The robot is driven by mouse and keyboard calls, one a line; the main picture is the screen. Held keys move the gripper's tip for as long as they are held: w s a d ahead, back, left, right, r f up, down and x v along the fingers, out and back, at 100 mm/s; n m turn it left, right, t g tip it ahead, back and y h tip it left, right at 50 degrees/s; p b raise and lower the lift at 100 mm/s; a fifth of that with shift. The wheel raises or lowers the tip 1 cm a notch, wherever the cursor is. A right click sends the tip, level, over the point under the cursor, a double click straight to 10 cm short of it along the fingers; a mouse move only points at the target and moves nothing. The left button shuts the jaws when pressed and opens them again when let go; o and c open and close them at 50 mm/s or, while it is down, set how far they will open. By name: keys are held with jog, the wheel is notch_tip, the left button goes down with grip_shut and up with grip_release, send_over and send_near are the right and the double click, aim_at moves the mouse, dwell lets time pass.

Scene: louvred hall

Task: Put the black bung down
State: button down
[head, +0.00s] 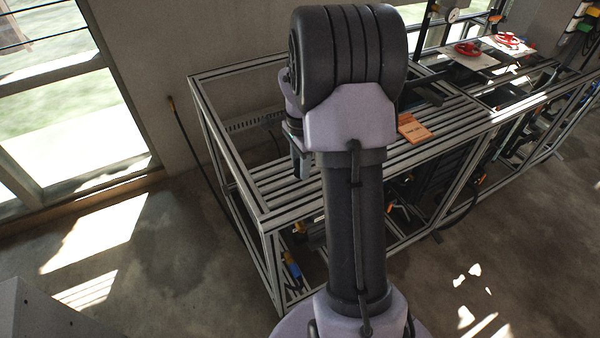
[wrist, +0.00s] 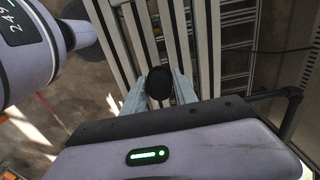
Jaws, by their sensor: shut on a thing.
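The black bung (wrist: 159,84) shows in the wrist view as a dark round piece between the two pale fingers. My gripper (wrist: 158,92) is shut on it, over the light slats of the bench top (wrist: 128,38). In the head view my gripper (head: 299,165) points down over the left part of the slatted bench (head: 275,190), partly hidden by my arm. I cannot make out the bung in the head view. I cannot tell whether the bung touches the slats.
An orange block (head: 413,127) lies on the slats right of my arm. Further right, red round parts (head: 467,48) sit on pale plates. Bare slats (head: 280,172) lie around my gripper. A metal frame edges the bench, and a window wall stands at the left.

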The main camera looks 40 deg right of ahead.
jog(key=shift+w+d+f, duration=0.15)
jog(key=shift+w+d, duration=0.15)
jog(key=shift+d, duration=0.05)
notch_tip(320, 180, down, 4)
jog(key=shift+r+b, duration=0.2)
jog(key=shift+b, duration=0.8)
jog(key=shift+r, duration=0.2)
jog(key=c, duration=1)
grip_release()
jog(key=shift+w, duration=0.1)
jog(key=shift+o, duration=0.2)
